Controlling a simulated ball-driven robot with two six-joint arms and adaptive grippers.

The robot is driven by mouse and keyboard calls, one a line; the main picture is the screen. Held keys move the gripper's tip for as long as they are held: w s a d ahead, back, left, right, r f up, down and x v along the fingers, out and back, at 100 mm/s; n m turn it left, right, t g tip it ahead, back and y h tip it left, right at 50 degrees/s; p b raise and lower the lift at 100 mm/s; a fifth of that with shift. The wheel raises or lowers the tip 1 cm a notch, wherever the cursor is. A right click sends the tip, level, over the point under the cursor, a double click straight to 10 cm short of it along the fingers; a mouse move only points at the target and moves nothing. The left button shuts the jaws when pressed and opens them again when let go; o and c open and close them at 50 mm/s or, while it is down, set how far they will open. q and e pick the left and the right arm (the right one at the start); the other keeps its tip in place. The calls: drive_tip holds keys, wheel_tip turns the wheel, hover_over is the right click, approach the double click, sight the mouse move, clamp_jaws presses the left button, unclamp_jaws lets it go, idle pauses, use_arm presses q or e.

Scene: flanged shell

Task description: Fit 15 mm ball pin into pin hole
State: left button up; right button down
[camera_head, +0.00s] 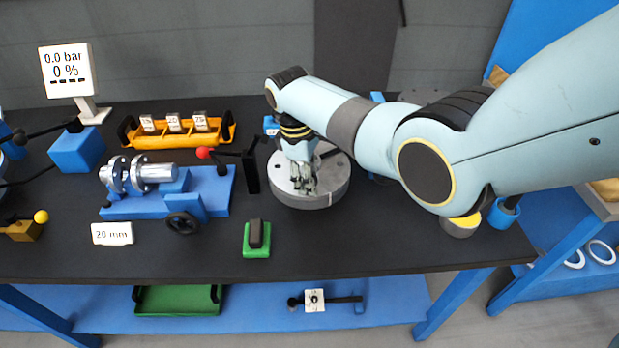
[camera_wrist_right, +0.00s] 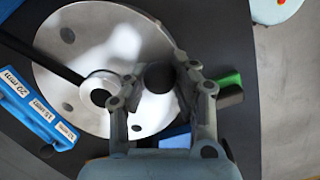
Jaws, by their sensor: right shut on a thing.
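My right gripper (camera_head: 303,186) points down over a round grey metal disc (camera_head: 335,188) on the black bench. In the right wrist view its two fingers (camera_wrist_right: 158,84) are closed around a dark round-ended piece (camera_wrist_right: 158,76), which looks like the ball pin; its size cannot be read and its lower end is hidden. The disc (camera_wrist_right: 105,45) has several dark holes, one of them at its upper left (camera_wrist_right: 68,35). I cannot tell which is the pin hole, or whether the piece touches the disc. My left gripper is not in view.
A black bar (camera_wrist_right: 45,45) reaches over the disc to a pale round boss (camera_wrist_right: 100,86). A blue rack with size labels (camera_wrist_right: 35,105) is beside it. A blue fixture with a flanged metal shell (camera_head: 150,173) and a green block (camera_head: 257,246) stand left of the disc.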

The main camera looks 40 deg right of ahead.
drive_tip(key=c, duration=1)
unclamp_jaws()
drive_tip(key=shift+f, duration=0.15)
drive_tip(key=shift+r, duration=0.25)
wheel_tip(320, 180, up, 12)
drive_tip(key=w+a, duration=0.1)
drive_tip(key=shift+w+a+f, duration=0.15)
drive_tip(key=shift+f, duration=0.1)
